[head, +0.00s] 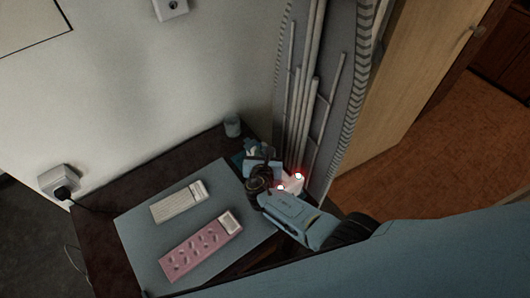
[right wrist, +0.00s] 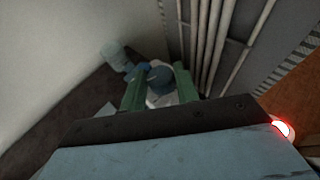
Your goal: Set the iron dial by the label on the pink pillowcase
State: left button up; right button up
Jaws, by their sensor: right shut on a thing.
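The pink pillowcase (head: 200,248) lies folded flat on the grey board, with a pale label (head: 230,221) at its upper right end. The label's marks are too small to read. The iron (head: 258,152) stands at the board's far right corner, partly hidden behind my right gripper (head: 264,182). In the right wrist view, the green fingers of my right gripper (right wrist: 160,86) are shut on the iron's round blue dial (right wrist: 160,77), with a pale part of the iron below it. The dial's setting cannot be read. My left gripper is out of view.
A folded pale cloth (head: 179,202) lies beside the pillowcase on the grey board (head: 135,238). A small blue-grey cup (head: 232,127) stands at the dark table's back edge. Vertical pipes (head: 301,100) rise close behind the iron. A plug with a cord sits in the wall socket (head: 60,182) at left.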

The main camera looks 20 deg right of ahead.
jog(key=o, duration=1)
jog(key=shift+s+a+r+p, duration=0.15)
jog(key=shift+s+r+p, duration=0.1)
jog(key=shift+s+p, duration=0.15)
jog(key=p+v, duration=0.2)
jog(key=v, duration=1)
jog(key=shift+s+p, duration=0.15)
jog(key=shift+p, duration=0.25)
